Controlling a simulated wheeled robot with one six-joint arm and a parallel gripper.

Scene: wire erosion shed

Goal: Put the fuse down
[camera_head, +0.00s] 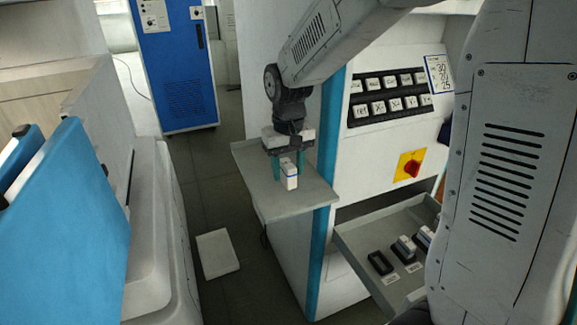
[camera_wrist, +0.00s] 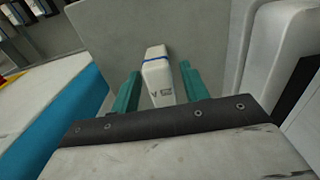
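The fuse (camera_head: 289,175) is a small white block with a blue band. It stands upright on the grey side shelf (camera_head: 290,205) of the machine. My gripper (camera_head: 288,173) is over the shelf, pointing down, with one teal finger on each side of the fuse. In the wrist view the fuse (camera_wrist: 158,78) is between the fingers (camera_wrist: 160,85), with a narrow gap showing on both sides. The gripper looks open around it. The fuse's foot is partly hidden in the wrist view.
A pulled-out drawer (camera_head: 352,238) at lower right holds a black socket (camera_head: 380,263) and more fuses (camera_head: 406,245). Above it are a key panel and a red switch (camera_head: 411,168). A blue cabinet (camera_head: 172,65) stands behind. The shelf around the fuse is bare.

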